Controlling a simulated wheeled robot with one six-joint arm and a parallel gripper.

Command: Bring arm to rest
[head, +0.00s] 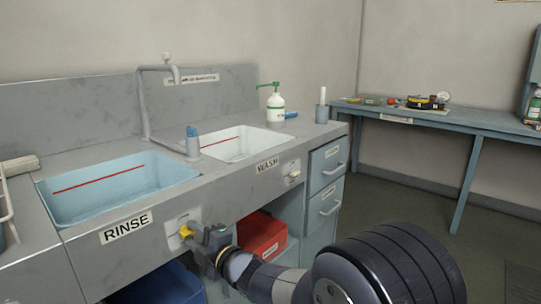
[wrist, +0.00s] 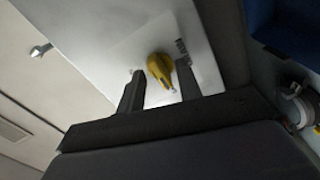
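My arm reaches in from the lower right in the head view. My gripper (head: 204,236) is at the front panel of the sink unit, below the rinse basin, close to a yellow valve handle (head: 186,231). In the wrist view my gripper (wrist: 160,80) shows two dark fingers spread apart. The yellow handle (wrist: 160,69) shows in the gap between them, on a pale plate. Neither finger visibly presses on it. The exact depth between fingertips and handle is hard to tell.
The sink counter holds a blue rinse basin (head: 110,190) and a white wash basin (head: 236,143). A red box (head: 262,236) and a blue bin (head: 160,286) sit under it. A drawer unit (head: 327,185) stands right. A blue table (head: 440,118) is behind, with open floor before it.

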